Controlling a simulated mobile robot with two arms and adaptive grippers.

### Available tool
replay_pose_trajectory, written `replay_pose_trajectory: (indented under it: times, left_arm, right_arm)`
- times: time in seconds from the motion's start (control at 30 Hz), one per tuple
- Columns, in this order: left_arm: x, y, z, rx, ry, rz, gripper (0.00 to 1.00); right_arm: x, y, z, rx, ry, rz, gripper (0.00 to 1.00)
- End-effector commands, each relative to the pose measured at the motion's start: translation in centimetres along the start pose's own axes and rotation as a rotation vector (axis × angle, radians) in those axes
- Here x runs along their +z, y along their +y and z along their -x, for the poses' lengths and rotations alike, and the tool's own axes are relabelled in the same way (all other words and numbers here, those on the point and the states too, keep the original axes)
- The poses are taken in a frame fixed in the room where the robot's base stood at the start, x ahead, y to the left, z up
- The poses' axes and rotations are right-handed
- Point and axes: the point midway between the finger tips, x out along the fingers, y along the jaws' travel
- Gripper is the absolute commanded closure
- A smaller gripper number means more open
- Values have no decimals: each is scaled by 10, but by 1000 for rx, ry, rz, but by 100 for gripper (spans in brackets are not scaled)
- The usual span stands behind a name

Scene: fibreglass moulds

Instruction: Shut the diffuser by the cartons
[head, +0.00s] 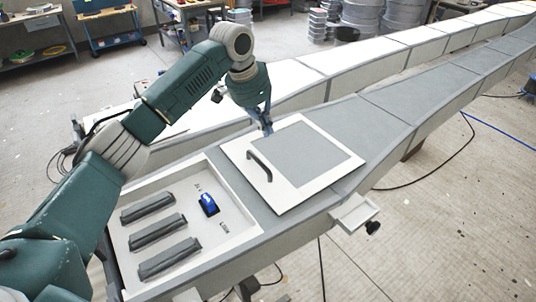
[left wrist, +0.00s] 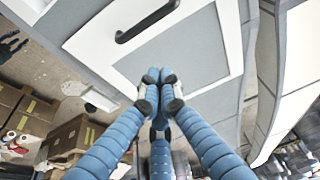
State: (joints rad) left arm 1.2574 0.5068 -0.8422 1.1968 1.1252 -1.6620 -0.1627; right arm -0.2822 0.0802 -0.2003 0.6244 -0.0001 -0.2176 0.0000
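The diffuser looks like a flat square panel (head: 305,150) with a white frame, grey centre and dark bar handle (head: 259,165). It lies on the grey mould beside an open shallow recess (head: 236,243), which it leaves uncovered. The panel (left wrist: 95,48) and handle (left wrist: 147,21) also show in the left wrist view. Brown cartons (left wrist: 70,135) are at the left of that view. My left gripper (head: 267,131) is at the panel's far edge, away from the handle. Its blue fingers (left wrist: 158,76) are together at the tips, with nothing visible between them. My right gripper is out of view.
The recess holds several dark grey rolls (head: 155,206) and a blue object (head: 209,204). A small white bracket (head: 354,212) sticks out from the mould's near side. A white mould (head: 345,60) runs behind. Cables (head: 435,170) lie on the open floor at right.

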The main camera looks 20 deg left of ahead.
Motion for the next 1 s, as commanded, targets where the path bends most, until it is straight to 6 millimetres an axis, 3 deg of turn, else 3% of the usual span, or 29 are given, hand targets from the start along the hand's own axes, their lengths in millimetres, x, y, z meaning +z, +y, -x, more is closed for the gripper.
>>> replay_pose_trajectory:
  times: [0.03, 0.2, 0.37, 0.77, 1.0]
  left_arm:
    - [3, 0, -10, 0, 0, 0, 100]
    - [4, 0, -18, 0, 0, 1, 100]
    - [4, 0, -36, 2, -4, 2, 100]
    - [4, 1, -111, 2, -3, 2, 100]
    - [29, -2, -96, -2, -1, 1, 100]
  right_arm:
    - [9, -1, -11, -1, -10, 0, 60]
    - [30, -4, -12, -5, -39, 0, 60]
    - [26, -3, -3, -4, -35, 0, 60]
    - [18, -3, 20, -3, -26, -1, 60]
    - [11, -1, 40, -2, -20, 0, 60]
